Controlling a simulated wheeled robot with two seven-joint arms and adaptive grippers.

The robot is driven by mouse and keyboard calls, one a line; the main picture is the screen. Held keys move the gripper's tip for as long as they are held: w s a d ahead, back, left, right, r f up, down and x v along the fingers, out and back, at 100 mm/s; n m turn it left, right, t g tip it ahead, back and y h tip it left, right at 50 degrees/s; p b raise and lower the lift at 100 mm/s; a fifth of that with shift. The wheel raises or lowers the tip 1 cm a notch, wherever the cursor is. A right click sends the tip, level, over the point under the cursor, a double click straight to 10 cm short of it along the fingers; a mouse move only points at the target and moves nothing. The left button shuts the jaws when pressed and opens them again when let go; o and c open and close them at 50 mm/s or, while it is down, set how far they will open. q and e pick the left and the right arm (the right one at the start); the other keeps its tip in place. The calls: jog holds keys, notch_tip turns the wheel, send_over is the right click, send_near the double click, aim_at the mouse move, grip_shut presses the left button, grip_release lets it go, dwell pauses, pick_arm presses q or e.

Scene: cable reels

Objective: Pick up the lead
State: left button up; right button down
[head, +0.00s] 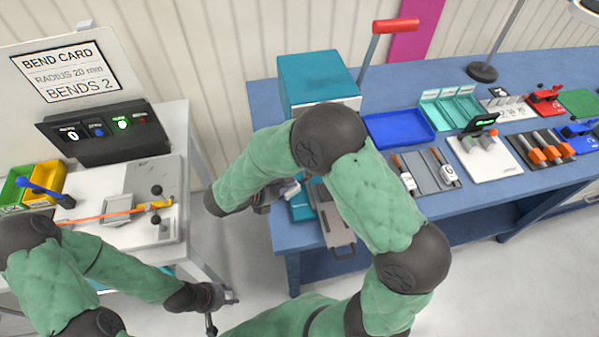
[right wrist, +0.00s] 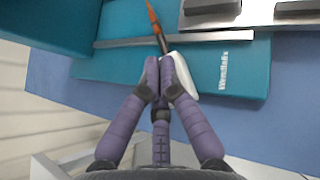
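In the right wrist view, a lead with a dark shaft, an orange end (right wrist: 152,18) and a white block (right wrist: 187,82) lies over the teal base of a machine. My right gripper (right wrist: 161,60) has its fingertips close together on the dark shaft, with the white block partly behind one finger. In the head view this gripper (head: 290,188) is at the teal machine, largely hidden by my right arm. My left gripper (head: 219,312) is open and empty over the floor between the two tables. An orange strand (head: 100,215) lies across the bending station at left.
The teal machine (head: 315,82) with a red-handled lever (head: 395,25) stands at the blue table's left end. A blue tray (head: 400,129), grey slots with two white blocks (head: 408,181), and a white fixture (head: 485,158) lie to its right. Yellow (head: 45,182) and green bins stand far left.

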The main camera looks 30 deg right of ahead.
jog(key=shift+s+a+f, duration=0.15)
jog(key=shift+s+f, duration=0.2)
jog(key=shift+f, duration=0.3)
jog(key=shift+w+r+p, duration=0.15)
jog(key=shift+r+p, duration=0.6)
jog(key=shift+a+r, duration=0.1)
jog(key=shift+r, duration=0.05)
